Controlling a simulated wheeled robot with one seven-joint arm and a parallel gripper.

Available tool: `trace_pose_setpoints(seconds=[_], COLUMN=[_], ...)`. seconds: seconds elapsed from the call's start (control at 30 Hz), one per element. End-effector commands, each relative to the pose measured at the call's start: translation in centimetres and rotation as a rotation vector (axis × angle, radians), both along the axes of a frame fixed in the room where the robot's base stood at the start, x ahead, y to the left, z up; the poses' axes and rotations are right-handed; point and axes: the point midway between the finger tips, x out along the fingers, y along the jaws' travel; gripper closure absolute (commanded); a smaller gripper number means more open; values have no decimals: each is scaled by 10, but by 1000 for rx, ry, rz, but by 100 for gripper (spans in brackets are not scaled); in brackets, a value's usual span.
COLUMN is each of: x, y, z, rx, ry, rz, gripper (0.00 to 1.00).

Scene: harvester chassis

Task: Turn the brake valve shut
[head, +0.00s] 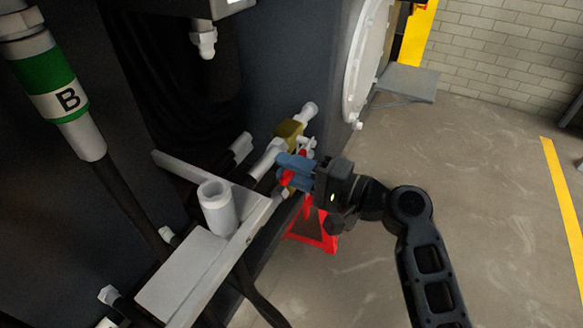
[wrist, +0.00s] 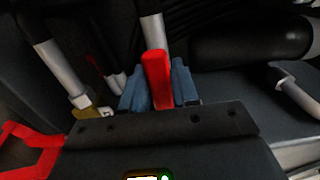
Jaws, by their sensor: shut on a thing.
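The brake valve has a brass body (head: 290,130) on a pale pipe in the head view; part of the brass (wrist: 82,101) shows at the left in the wrist view. Its red handle (wrist: 157,78) stands between the blue fingers in the wrist view. A bit of the red handle also shows in the head view (head: 287,178). My gripper (head: 290,171) reaches in from the right, and its blue fingers (wrist: 160,90) are shut on the red handle. The fingers and gripper body hide part of the handle and its joint with the valve.
A pale bracket with a white cylinder (head: 217,208) stands left of my gripper. A red stand (head: 318,232) is on the floor below it. A hose marked B (head: 62,95) hangs at the far left. The floor to the right is open.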

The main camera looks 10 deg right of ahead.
Motion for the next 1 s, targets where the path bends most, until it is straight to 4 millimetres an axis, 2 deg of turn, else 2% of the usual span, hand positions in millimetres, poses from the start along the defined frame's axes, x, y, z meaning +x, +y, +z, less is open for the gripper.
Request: trace_pose_setpoints(seconds=[0.03,0.17,0.63,1.0], x=[0,0,0,2], y=[0,0,0,-2], z=[0,-1,2,26], rx=[-1,-1,8,116], ry=[1,1,14,179], rz=[0,0,0,-2], gripper=[89,100,100,100])
